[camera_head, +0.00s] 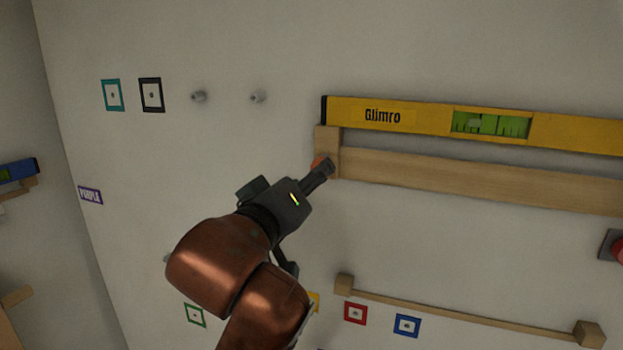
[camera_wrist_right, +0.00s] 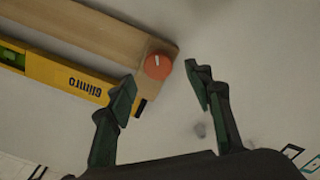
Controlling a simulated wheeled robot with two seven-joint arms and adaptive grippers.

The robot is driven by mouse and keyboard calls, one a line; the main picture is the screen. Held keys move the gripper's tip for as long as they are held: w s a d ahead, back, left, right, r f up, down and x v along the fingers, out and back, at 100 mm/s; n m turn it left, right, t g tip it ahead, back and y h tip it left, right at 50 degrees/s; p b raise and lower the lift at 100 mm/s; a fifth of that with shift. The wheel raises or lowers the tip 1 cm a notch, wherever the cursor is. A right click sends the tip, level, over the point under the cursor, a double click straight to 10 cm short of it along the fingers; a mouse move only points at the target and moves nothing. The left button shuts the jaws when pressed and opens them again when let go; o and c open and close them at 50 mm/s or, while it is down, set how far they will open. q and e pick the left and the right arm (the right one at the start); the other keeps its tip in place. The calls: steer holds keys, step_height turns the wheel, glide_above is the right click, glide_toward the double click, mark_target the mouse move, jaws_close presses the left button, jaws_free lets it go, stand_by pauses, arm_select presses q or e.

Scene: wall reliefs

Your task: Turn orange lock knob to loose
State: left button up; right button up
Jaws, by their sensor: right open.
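The orange lock knob (camera_wrist_right: 158,66) is round with a pale line on its face. It sits at the end of a wooden rail (camera_wrist_right: 115,30). In the head view only a sliver of the knob (camera_head: 316,160) shows beside my fingers. My right gripper (camera_wrist_right: 160,88) is open, its two fingers apart, with the knob in view between and a little beyond the tips. In the head view my right gripper (camera_head: 322,168) reaches up to the left end of the wooden rail (camera_head: 430,175). I cannot tell whether the fingers touch the knob. My left gripper is not in view.
A yellow Glimro level (camera_head: 420,118) rests along the top of the rail. Two grey pegs (camera_head: 198,96) stick out of the wall to the left. A thin wooden bar (camera_head: 460,312) is mounted below. A red button (camera_head: 617,250) is at the right edge.

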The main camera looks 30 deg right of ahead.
steer(key=shift+b+v, duration=0.45)
steer(key=shift+v, duration=1.8)
steer(key=shift+d, duration=0.1)
steer(key=v, duration=1.2)
steer(key=shift+w, duration=0.1)
